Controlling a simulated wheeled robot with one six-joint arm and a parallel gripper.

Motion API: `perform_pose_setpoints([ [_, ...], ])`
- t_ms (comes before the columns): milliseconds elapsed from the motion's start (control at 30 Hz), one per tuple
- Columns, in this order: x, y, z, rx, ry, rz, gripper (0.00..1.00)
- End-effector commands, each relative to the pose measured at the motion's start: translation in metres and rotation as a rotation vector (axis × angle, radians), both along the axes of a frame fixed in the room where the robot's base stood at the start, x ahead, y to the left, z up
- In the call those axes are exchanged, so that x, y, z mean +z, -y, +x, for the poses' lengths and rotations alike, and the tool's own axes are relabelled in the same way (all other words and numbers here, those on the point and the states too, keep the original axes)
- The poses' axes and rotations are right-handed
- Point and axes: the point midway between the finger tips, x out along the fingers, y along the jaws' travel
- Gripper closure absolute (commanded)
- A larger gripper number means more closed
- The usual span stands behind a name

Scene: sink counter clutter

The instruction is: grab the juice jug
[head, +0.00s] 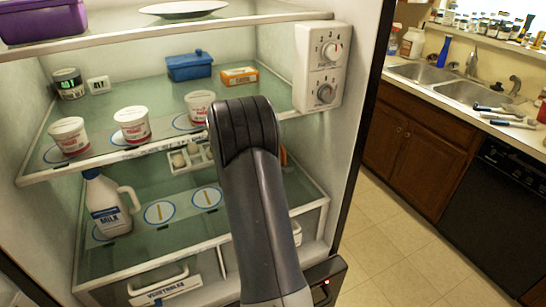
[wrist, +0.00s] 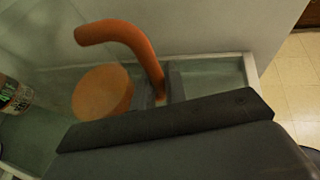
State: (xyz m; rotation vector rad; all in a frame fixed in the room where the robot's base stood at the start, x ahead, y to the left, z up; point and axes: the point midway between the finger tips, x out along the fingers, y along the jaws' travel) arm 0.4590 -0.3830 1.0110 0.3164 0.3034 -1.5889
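The juice jug shows in the wrist view as a curved orange handle (wrist: 130,35) and a round orange part (wrist: 103,92). In the head view only a sliver of orange (head: 283,156) shows to the right of my arm, which hides the rest. My gripper (wrist: 160,92) has its grey fingers on both sides of the handle's lower end, close against it, and looks shut on it. My wrist's dark body covers the lower part of the wrist view. The fingers are hidden in the head view.
The jug is inside an open fridge. A milk jug (head: 107,205) stands at left on the lower shelf, with an egg carton (head: 190,158) nearby. Several yogurt cups (head: 132,124) line the shelf above. A control box (head: 321,66) is at right. Floor (head: 385,245) outside is clear.

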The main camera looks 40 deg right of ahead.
Motion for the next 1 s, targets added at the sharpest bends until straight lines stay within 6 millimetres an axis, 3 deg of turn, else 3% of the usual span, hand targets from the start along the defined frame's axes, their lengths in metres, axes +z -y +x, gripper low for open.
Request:
perform_pose_setpoints([
  [133,0.0000,-0.0001,0.0000,0.000,0.000,0.000,1.00],
  [1000,0.0044,-0.0015,0.0011,0.000,0.004,-0.003,1.00],
])
